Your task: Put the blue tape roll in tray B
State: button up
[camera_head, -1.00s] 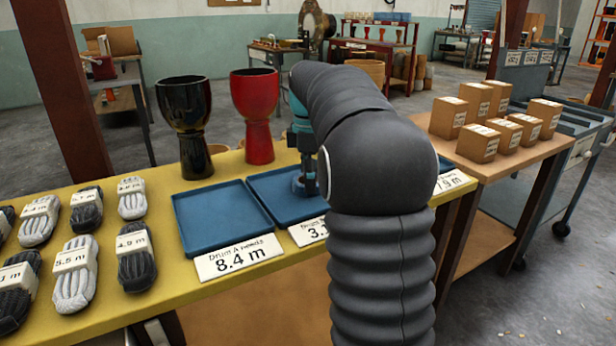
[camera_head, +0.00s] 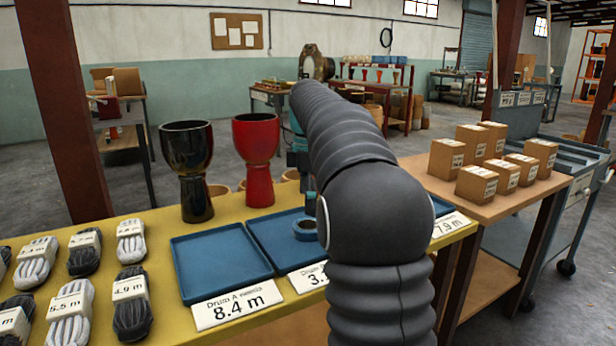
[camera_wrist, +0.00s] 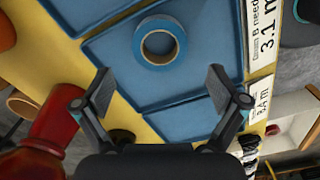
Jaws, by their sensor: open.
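The blue tape roll (camera_wrist: 158,63) lies flat in tray B (camera_wrist: 205,40), the blue tray behind the "Drum B needs 3.1 m" card. In the head view the roll (camera_head: 305,237) sits in tray B (camera_head: 272,232), partly hidden by my arm. My gripper (camera_wrist: 160,80) is open and empty, with its two fingers spread wide. It is above the trays and apart from the roll. In the head view my arm hides most of the gripper.
Tray A (camera_head: 220,262), empty, is left of tray B, with its 8.4 m card (camera_head: 237,304) in front. A black drum (camera_head: 190,165) and a red drum (camera_head: 258,150) stand behind the trays. Several rope bundles lie at left. Cardboard boxes stand on the right table.

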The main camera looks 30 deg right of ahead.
notch_tip(320, 180, up, 6)
jog(key=shift+r, duration=0.15)
dwell(0.3)
jog(key=s+a+m+t, duration=0.2)
jog(key=s+a+m, duration=0.2)
jog(key=s+a, duration=0.3)
jog(key=s+a+f+m+t, duration=0.1)
jog(key=s+a+f+m, duration=0.3)
jog(key=s+f, duration=0.5)
jog(key=s+a+f+m+t, duration=0.2)
jog(key=s+a+f+m, duration=0.3)
jog(key=s+f, duration=0.4)
jog(key=s, duration=0.3)
jog(key=shift+a+m+t, duration=0.3)
jog(key=shift+m, duration=0.1)
